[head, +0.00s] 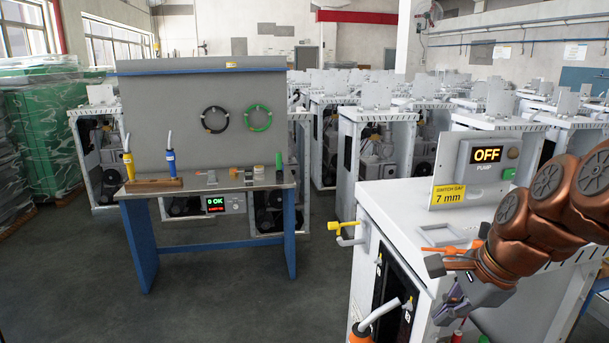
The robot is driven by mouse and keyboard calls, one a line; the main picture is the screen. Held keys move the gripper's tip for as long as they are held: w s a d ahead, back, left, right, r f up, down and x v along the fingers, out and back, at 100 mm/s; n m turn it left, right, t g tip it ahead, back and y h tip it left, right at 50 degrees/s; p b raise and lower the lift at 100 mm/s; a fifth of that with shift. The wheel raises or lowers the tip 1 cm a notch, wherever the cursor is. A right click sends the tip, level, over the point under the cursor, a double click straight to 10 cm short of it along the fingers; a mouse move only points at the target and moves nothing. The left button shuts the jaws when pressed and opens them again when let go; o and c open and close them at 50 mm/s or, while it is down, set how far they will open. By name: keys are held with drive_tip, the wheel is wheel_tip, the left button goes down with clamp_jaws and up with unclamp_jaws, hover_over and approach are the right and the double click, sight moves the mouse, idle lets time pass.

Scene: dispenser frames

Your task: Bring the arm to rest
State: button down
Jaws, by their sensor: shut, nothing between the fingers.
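My copper-coloured arm reaches in from the right edge. My gripper (447,283), with grey fingers and an orange part on top, is over the front of the white dispenser frame (394,208). It is shut and empty, pointing left. The pump box (487,156) reads OFF and stands on the frame behind the gripper, above a yellow 7 mm label (448,194). A yellow-handled valve (345,230) sticks out on the frame's left side. An orange nozzle (368,325) with a white spout is below and left of the gripper. The arm hides part of the frame's right side.
Rows of white frames fill the back. The floor (240,310) between bench and near frame is clear.

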drive_tip(key=s+a+f+n+g+h, duration=0.1)
drive_tip(key=s+a+f+n+g, duration=0.1)
drive_tip(key=s+f+n, duration=0.4)
drive_tip(key=s+a+f+n+g+h, duration=0.2)
drive_tip(key=s+a+f+n, duration=0.2)
drive_tip(key=s+n, duration=0.7)
drive_tip(key=s+f, duration=0.2)
drive_tip(key=s, duration=0.1)
drive_tip(key=shift+s+a+g, duration=0.15)
drive_tip(key=shift+s+g, duration=0.05)
drive_tip(key=shift+g, duration=0.2)
